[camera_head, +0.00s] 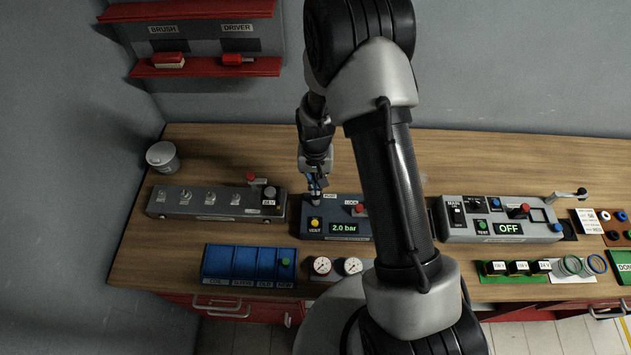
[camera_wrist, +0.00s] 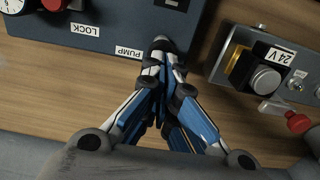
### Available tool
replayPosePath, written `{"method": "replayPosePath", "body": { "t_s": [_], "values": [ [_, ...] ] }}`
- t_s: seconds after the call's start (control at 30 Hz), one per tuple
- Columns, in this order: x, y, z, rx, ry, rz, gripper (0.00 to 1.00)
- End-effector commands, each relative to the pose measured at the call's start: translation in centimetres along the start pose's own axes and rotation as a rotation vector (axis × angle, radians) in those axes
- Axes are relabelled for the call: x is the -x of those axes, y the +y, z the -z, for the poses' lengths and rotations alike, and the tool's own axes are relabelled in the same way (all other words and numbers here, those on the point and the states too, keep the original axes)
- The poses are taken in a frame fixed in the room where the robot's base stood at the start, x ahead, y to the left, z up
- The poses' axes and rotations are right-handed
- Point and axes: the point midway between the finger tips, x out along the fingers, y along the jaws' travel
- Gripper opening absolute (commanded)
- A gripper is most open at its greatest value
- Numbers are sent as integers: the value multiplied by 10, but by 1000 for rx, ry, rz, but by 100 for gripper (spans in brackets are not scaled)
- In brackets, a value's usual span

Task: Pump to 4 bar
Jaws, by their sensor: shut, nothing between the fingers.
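The pump box (camera_head: 360,236) is a dark blue-grey unit on the bench. Its green display (camera_head: 344,228) reads 2.0 bar. A yellow button marked VENT (camera_head: 315,223) sits at its left, and a red knob (camera_head: 360,209) is by the LOCK label. My gripper (camera_head: 314,191) points down at the box's back left corner, by the PUMP label. It is shut and empty. In the wrist view, its blue fingers (camera_wrist: 161,72) come together beside the PUMP label (camera_wrist: 129,52), at a dark rounded pump control (camera_wrist: 163,42). I cannot tell whether they touch it.
A 24V supply box (camera_head: 217,203) stands left, with a blue tray (camera_head: 249,265) in front. Two round gauges (camera_head: 337,266) lie before the pump box. A grey test unit (camera_head: 496,219) reading OFF is right. My arm hides the pump box's right end. Bare wood lies behind.

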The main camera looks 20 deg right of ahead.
Motion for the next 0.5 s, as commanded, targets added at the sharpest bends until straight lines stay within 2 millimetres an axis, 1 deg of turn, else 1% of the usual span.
{"method": "replayPosePath", "body": {
  "t_s": [0.2, 0.27, 0.5],
  "values": [
    [-24, 0, 0, 0, -1, 0, 0],
    [-29, 0, 0, 0, -1, -1, 0],
    [-28, 0, -1, 0, -2, -1, 0]
  ]
}}
